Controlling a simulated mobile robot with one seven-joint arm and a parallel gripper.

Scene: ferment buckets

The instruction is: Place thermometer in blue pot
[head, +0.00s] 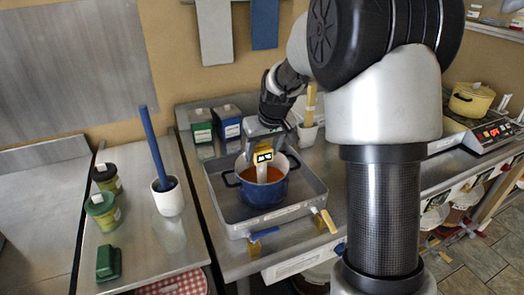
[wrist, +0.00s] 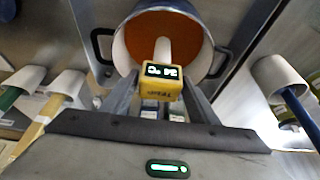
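The thermometer has a yellow head with a lit display (head: 264,156) and a pale stem pointing down. In the wrist view its head (wrist: 162,82) reads about 24 °C. My gripper (head: 266,150) is shut on the head, one finger on each side, in the wrist view too (wrist: 162,90). The blue pot (head: 262,195) holds orange liquid and sits in a grey metal tray (head: 305,205). The stem hangs inside the pot's opening, and its lower end is at or over the liquid; I cannot tell whether it touches. The pot's rim (wrist: 119,55) shows in the wrist view.
Green and blue boxes (head: 229,124) stand behind the tray. Blue and yellow handles (head: 262,234) lie at the tray's front edge. A white cup with a blue stick (head: 168,198) and green jars (head: 102,210) stand on the left table. A yellow pot (head: 470,99) is at the right.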

